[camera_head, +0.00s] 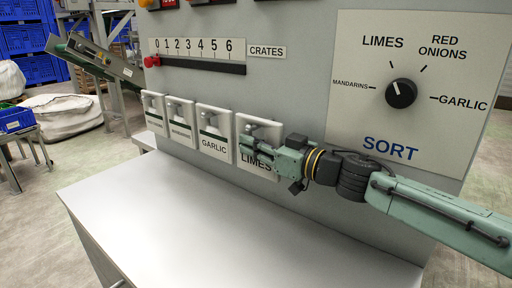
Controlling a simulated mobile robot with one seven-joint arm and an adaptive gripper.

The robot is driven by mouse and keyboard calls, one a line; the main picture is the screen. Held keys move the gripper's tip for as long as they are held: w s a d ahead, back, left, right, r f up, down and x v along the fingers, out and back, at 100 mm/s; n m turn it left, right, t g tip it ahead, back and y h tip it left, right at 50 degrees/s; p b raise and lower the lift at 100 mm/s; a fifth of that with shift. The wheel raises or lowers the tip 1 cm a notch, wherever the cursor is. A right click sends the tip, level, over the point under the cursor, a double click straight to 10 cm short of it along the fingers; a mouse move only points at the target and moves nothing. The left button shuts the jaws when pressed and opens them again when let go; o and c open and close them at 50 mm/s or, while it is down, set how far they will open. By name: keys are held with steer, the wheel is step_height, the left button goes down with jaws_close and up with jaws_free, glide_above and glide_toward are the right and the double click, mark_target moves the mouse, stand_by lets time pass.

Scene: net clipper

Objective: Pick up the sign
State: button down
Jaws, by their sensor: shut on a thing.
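Several white signs hang in a row on the grey panel. The rightmost, the LIMES sign (246,125), is partly hidden behind my gripper. My gripper (250,147) comes in from the right and is shut on the LIMES sign, which still lies close against the panel. Left of it hang the GARLIC sign (213,144), a second sign (181,137) with lettering too small to read, and a third (154,119) at the far left. Whether the LIMES sign is off its hook cannot be told.
A bare light-grey table top (190,225) spreads below the signs. The panel holds a CRATES slider with a red knob (151,61) and a black SORT dial (401,93). A conveyor (95,58), white sacks (60,115) and blue crates (25,40) stand at the left.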

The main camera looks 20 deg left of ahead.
steer(key=shift+r, duration=0.1)
steer(key=shift+r, duration=0.2)
steer(key=s+a+b, duration=0.2)
steer(key=s+b, duration=0.1)
steer(key=s, duration=1.5)
steer(key=shift+r, duration=0.45)
steer(key=c, duration=2.3)
jaws_free()
jaws_close()
